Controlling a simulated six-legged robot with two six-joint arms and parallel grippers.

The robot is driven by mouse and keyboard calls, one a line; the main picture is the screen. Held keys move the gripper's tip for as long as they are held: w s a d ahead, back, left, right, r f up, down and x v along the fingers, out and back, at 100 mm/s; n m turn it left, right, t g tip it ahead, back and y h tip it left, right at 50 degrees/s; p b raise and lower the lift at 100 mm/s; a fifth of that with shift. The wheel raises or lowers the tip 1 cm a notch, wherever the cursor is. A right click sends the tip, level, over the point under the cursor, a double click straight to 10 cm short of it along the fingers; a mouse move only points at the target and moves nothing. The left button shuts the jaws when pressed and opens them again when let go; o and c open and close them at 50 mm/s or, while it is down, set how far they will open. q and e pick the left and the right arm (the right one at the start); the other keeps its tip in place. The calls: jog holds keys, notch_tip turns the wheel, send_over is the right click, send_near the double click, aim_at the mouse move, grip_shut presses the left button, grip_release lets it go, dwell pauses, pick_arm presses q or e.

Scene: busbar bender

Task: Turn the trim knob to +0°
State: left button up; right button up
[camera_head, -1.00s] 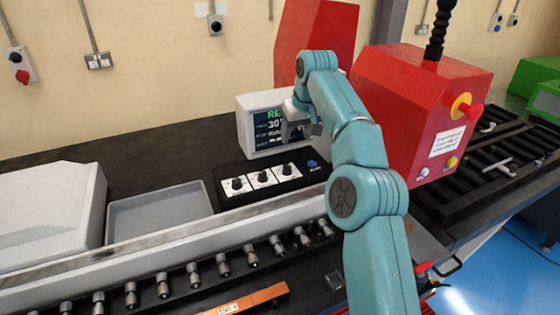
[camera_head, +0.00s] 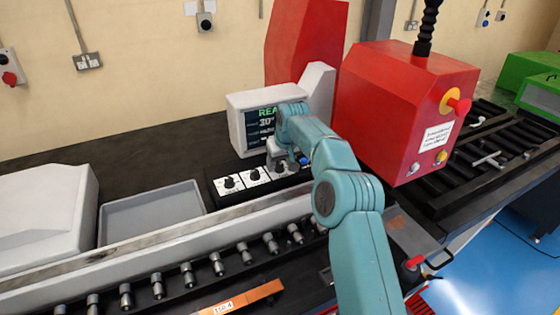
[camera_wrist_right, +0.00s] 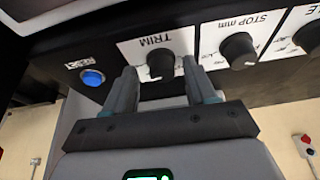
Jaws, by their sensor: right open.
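The trim knob (camera_wrist_right: 160,64) is a dark round knob on a white plate marked TRIM. In the wrist view it sits between the tips of my right gripper (camera_wrist_right: 158,72). The two fingers are open, one on each side of the knob; I cannot tell whether they touch it. In the head view my right gripper (camera_head: 281,160) is over the right end of the black control panel (camera_head: 215,199) and hides most of the trim knob. The knob's pointer setting is not readable. The display (camera_head: 262,126) behind is partly covered by my arm. My left gripper is not in view.
The STOP mm knob (camera_wrist_right: 238,50) is beside the trim knob, with another dial (camera_head: 229,182) farther left. A blue RESET button (camera_wrist_right: 92,77) is close to one finger. A grey tray (camera_head: 150,213) is left of the panel; a red housing (camera_head: 400,110) is to the right.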

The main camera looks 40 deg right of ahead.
jog(key=shift+w+f, duration=0.15)
jog(key=shift+s+a+r, duration=0.45)
jog(key=shift+s+r, duration=0.15)
jog(key=shift+s, duration=0.05)
jog(key=shift+w+d+f, duration=0.25)
jog(key=shift+f, duration=0.05)
jog(key=c, duration=0.6)
jog(key=shift+w+f, duration=0.1)
jog(key=shift+w, duration=0.05)
jog(key=c, duration=0.4)
jog(key=shift+a, duration=0.1)
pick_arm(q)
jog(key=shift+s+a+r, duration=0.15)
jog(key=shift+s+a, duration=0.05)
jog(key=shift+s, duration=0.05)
